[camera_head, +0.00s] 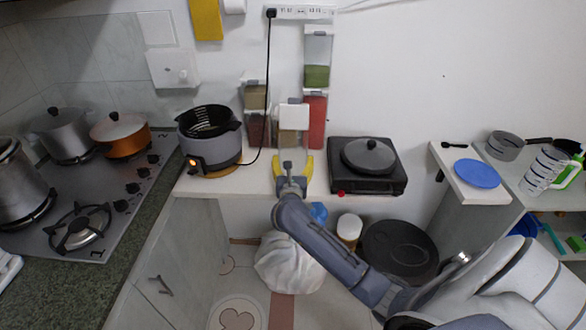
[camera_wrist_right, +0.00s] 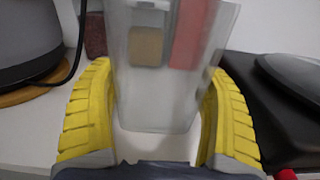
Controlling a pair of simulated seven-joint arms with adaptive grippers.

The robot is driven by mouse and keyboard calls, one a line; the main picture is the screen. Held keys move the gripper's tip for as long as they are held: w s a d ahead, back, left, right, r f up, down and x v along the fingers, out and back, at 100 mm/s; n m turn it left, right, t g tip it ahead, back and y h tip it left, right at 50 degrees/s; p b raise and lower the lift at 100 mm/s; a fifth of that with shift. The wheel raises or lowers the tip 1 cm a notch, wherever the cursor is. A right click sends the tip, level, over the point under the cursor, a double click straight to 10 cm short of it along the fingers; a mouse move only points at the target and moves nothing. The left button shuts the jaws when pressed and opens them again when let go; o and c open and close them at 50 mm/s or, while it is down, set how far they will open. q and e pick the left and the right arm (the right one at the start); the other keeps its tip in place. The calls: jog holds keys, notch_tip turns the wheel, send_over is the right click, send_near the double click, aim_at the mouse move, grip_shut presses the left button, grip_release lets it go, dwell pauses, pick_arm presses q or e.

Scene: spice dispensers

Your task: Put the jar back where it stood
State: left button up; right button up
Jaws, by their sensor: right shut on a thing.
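A clear jar with a white top (camera_head: 293,117) is between the yellow fingers of my right gripper (camera_head: 291,165). The gripper is shut on it at the front of the white counter. In the right wrist view the see-through jar (camera_wrist_right: 158,100) sits between both fingers and looks nearly empty. Behind it are wall dispensers: a green-filled one (camera_head: 317,76), a red-filled one (camera_head: 315,125), a tan-filled one (camera_head: 255,97) and a darker reddish one (camera_head: 254,132). The jar partly hides the wall between the lower ones. I cannot tell whether its base touches the counter. My left gripper is out of view.
A grey fryer (camera_head: 212,145) on a round wooden board stands left of the jar, its black cord running up to the socket strip (camera_head: 300,13). A white bag (camera_head: 287,265) lies below the counter.

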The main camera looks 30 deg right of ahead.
jog(key=shift+f, duration=1.25)
jog(key=shift+f, duration=0.1)
jog(key=o, duration=1.3)
jog(key=shift+o, duration=0.2)
